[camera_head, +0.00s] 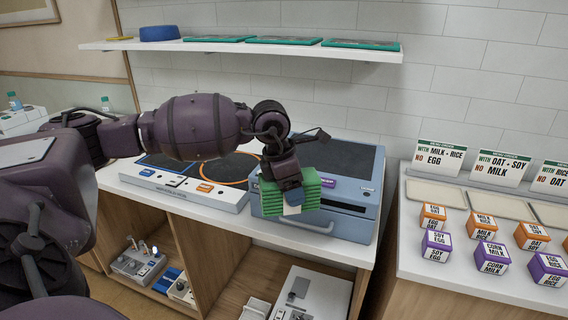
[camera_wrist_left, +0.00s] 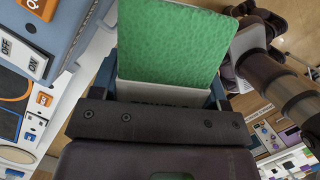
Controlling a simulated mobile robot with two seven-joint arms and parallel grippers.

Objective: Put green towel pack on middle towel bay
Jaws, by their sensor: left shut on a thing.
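The green towel pack (camera_head: 311,187) is a stack of green layers with a white band. My left gripper (camera_head: 293,198) is shut on it and holds it in front of a blue-grey box-shaped appliance. In the left wrist view the pack (camera_wrist_left: 170,45) shows as a green textured face above a white label, between the fingers. No bay is labelled as a towel bay. Three flat green-edged places lie in a row on the white wall shelf, the middle one (camera_head: 284,40) among them; whether they are the bays I cannot tell. My right gripper is not in view.
The blue-grey appliance (camera_head: 345,215) and a white hob-like unit (camera_head: 190,180) stand on the counter under the white shelf (camera_head: 130,45). A blue round dish (camera_head: 159,33) sits on the shelf's left. A right-hand counter (camera_head: 450,277) holds several labelled small boxes and sign cards.

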